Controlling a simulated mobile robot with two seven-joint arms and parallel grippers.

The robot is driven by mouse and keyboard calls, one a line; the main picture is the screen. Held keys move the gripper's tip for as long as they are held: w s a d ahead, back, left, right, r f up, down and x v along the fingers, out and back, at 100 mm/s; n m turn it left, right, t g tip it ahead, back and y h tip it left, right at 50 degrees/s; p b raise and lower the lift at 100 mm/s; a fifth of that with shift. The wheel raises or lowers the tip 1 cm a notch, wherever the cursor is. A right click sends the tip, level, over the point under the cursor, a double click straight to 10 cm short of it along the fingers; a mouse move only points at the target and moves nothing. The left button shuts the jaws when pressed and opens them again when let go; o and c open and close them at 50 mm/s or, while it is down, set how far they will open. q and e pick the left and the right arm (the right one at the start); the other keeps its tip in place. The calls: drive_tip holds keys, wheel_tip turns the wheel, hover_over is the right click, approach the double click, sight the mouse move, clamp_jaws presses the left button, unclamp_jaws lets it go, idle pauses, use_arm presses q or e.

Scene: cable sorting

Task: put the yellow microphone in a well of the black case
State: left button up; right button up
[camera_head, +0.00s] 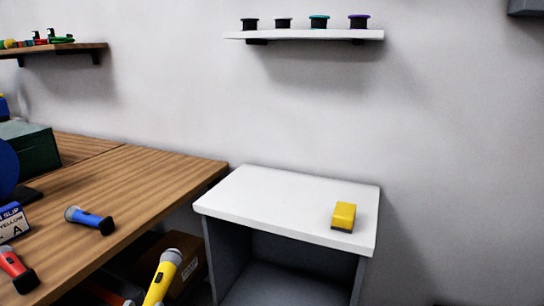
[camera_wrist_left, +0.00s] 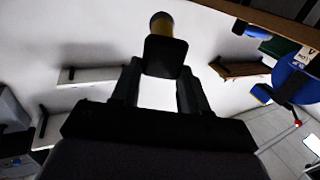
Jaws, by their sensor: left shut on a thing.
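The yellow microphone (camera_head: 158,282) shows at the bottom of the head view, left of centre, with its grey head up and its body tilted. Its lower end is cut off by the picture edge. In the left wrist view, my left gripper (camera_wrist_left: 164,72) is shut on the black end of the microphone, with a little of the yellow body (camera_wrist_left: 162,28) showing beyond it. My left gripper is outside the head view. My right gripper is in neither view. I cannot make out the black case or its wells.
A wooden table (camera_head: 150,180) holds a blue microphone (camera_head: 88,219), a red microphone (camera_head: 16,270) and a dark green box (camera_head: 30,146). A white-topped cabinet (camera_head: 270,205) bears a yellow block (camera_head: 343,216). A white wall shelf (camera_head: 300,35) holds several spools.

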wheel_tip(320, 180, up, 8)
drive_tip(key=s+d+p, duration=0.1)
drive_tip(key=p, duration=0.8)
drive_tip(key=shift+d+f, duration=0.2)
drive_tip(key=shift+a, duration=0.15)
